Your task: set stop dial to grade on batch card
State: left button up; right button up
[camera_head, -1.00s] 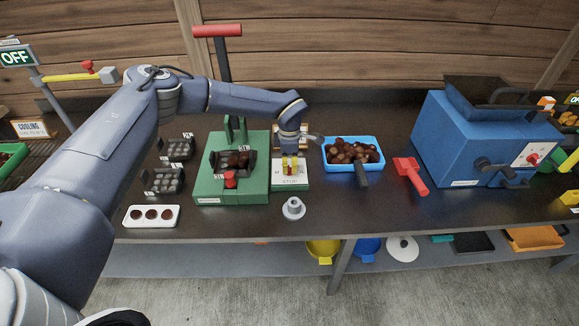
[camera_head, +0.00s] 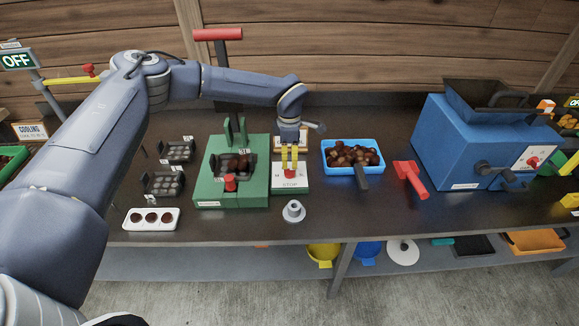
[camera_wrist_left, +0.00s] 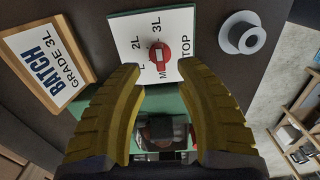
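The stop dial is a red knob (camera_head: 290,173) on a white plate marked STOP, on a green base right of the green press. In the left wrist view the knob (camera_wrist_left: 160,57) sits among the marks 2L, 3L and M; its exact pointing is hard to tell. The batch card (camera_wrist_left: 45,62) reads BATCH GRADE 3L in a wooden frame; in the head view it is mostly hidden behind my gripper. My left gripper (camera_head: 289,157) is open, its yellow fingers apart just above the knob with nothing between them. My right gripper is not in view.
The green press (camera_head: 258,182) stands left of the dial, with chestnuts in its tray. A grey flanged piece (camera_head: 293,211) is in front. A blue chestnut bin (camera_head: 377,145), a red-handled tool (camera_head: 410,178) and a blue machine (camera_head: 440,140) are to the right.

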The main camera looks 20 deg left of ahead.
aim_at(289, 169)
pick_arm(q)
notch_tip(289, 169, up, 6)
jog(key=shift+r, duration=0.15)
dwell(0.3)
